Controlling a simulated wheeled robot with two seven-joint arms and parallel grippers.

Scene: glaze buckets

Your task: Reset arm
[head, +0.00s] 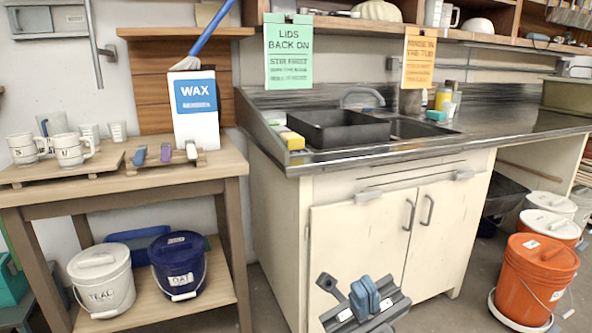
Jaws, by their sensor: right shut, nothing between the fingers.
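My right gripper (365,294) shows at the bottom of the head view, in front of the white sink cabinet (345,235). Its blue fingers are together with nothing between them. It is apart from the buckets and the table. My left gripper is not in view.
A wooden table (135,182) at the left holds mugs and a WAX box (195,118). A white bucket (100,280) and a dark blue bucket (180,265) stand on its lower shelf. An orange bucket (535,280) stands on the floor at the right. Floor between cabinet and orange bucket is clear.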

